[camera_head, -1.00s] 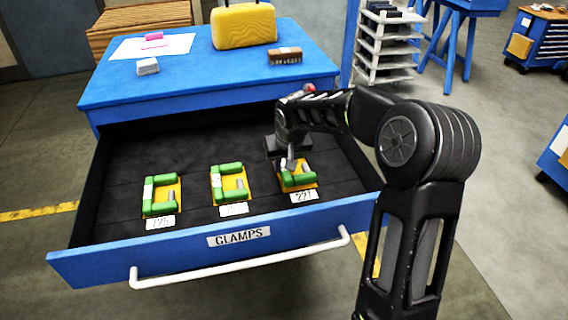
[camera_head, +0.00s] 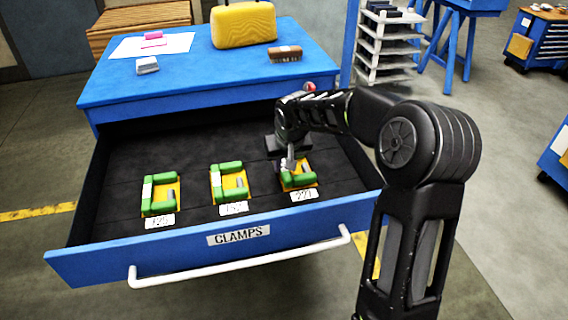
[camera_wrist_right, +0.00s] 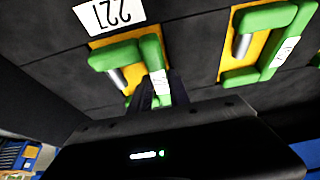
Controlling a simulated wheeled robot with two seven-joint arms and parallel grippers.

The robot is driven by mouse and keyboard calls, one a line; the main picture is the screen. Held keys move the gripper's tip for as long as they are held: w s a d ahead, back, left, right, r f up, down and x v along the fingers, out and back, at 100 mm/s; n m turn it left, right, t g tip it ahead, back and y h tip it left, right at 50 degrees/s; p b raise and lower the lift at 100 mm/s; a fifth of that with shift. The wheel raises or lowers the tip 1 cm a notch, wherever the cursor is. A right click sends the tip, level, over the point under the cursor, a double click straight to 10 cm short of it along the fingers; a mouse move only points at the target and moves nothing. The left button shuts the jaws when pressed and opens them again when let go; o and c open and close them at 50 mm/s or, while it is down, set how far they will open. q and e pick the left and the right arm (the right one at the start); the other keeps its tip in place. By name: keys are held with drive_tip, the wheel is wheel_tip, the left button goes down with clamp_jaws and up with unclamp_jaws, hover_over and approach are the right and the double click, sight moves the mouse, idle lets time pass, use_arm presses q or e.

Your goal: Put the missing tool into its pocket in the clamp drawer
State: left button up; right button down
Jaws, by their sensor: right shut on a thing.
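The drawer labelled CLAMPS (camera_head: 239,235) is open. A green clamp (camera_head: 298,180) is at its rightmost yellow pocket (camera_head: 310,183), behind a white number label (camera_head: 304,196). My right gripper (camera_head: 290,164) reaches down from above and is shut on this clamp. In the right wrist view the gripper (camera_wrist_right: 160,92) grips the green bar of the clamp (camera_wrist_right: 152,52), over the yellow patch. The fingers hide part of the clamp, and I cannot tell whether it rests fully in the pocket. My left gripper is not in view.
Two more green clamps, the left (camera_head: 150,190) and the middle one (camera_head: 217,183), lie on yellow pockets. The drawer's back is bare. The blue cabinet top (camera_head: 205,80) carries a yellow case (camera_head: 244,27), a brown block (camera_head: 284,55), a whitish block (camera_head: 147,66) and a paper sheet (camera_head: 180,43).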

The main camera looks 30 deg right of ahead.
drive_tip(key=shift+f, duration=0.2)
idle(0.4)
drive_tip(key=c, duration=1.1)
unclamp_jaws()
drive_tip(key=shift+c, duration=0.2)
drive_tip(key=b+v, duration=0.1)
drive_tip(key=v, duration=0.6)
drive_tip(key=shift+s+a+r, duration=0.15)
drive_tip(key=shift+s+r, duration=0.05)
drive_tip(key=shift+r, duration=0.15)
